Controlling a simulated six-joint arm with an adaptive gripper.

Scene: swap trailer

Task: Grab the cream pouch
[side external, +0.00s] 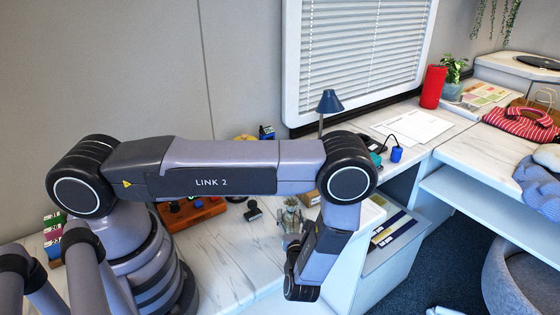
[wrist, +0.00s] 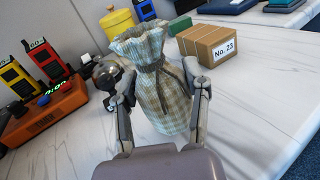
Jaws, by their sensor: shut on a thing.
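The cream pouch (wrist: 166,104) is a checked cloth bag in cream and grey-green, with a gathered neck and a dark tie, in the middle of the wrist view. My gripper (wrist: 158,80) has a finger on each side of the pouch and is shut on it near the neck. The pouch is roughly upright. I cannot tell whether its base touches the table. In the side external view the pouch (side external: 291,204) is small and partly hidden by my gripper and arm.
A cardboard box labelled No. 23 (wrist: 208,45) stands close behind the pouch to the right. A yellow canister (wrist: 117,23) is behind. An orange charger (wrist: 45,115) with radios is at left. The white table (wrist: 245,110) is clear at right.

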